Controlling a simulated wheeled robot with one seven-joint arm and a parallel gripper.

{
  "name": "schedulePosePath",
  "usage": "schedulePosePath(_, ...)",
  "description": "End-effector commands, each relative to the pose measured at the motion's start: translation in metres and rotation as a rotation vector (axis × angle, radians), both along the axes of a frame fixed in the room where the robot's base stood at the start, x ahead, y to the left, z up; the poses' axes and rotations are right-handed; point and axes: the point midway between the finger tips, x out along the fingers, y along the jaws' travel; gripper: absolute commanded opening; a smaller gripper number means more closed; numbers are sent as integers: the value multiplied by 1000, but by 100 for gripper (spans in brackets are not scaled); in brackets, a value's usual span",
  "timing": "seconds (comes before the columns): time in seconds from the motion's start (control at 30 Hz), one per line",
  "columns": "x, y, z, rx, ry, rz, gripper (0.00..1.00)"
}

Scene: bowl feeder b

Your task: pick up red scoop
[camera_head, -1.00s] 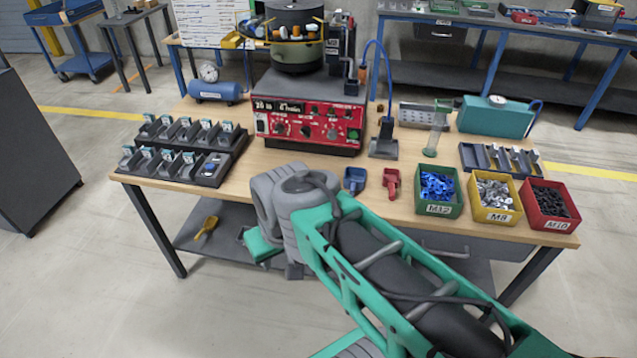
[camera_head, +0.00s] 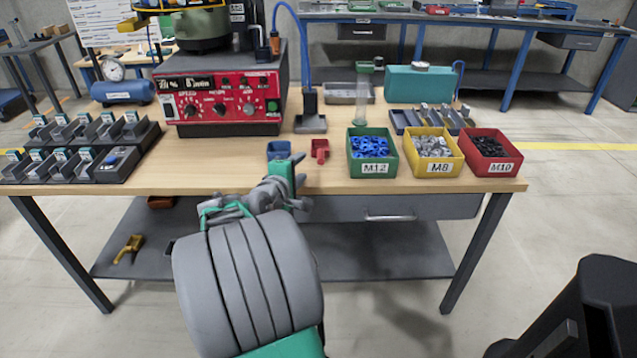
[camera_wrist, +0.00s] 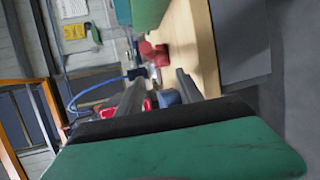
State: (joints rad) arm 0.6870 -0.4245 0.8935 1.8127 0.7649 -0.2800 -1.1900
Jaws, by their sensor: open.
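The red scoop (camera_head: 319,150) lies on the wooden tabletop, between the blue scoop (camera_head: 278,150) and the green M12 bin. It appears in the wrist view (camera_wrist: 155,52), beyond the fingers. My gripper (camera_head: 287,170) is at the table's front edge, in front of the blue scoop and to the left of the red one. It partly covers the blue scoop. In the wrist view the two dark fingers (camera_wrist: 158,88) are apart, with the blue scoop (camera_wrist: 170,97) seen between them. I see nothing held.
The green bin (camera_head: 373,175), yellow bin (camera_head: 432,171) and red bin (camera_head: 487,171) stand to the right. The red control box (camera_head: 222,109) is behind left. A grey stand (camera_head: 310,122) with a blue hose is behind the red scoop. A yellow scoop (camera_head: 128,249) lies on the lower shelf.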

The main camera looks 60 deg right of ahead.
Motion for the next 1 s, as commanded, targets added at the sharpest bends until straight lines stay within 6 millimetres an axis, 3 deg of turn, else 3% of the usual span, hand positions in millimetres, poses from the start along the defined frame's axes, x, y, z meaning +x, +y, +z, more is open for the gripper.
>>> schedulePosePath(0.03,-16,-14,-13,-59,63,-23,43)
schedulePosePath(0.17,-34,-33,-7,-133,153,-46,43)
schedulePosePath(0.6,-27,-100,-8,-131,155,-44,43)
schedulePosePath(0.87,-25,-105,-6,-132,154,-41,43)
schedulePosePath(1.0,-25,-104,-6,-131,153,-40,32)
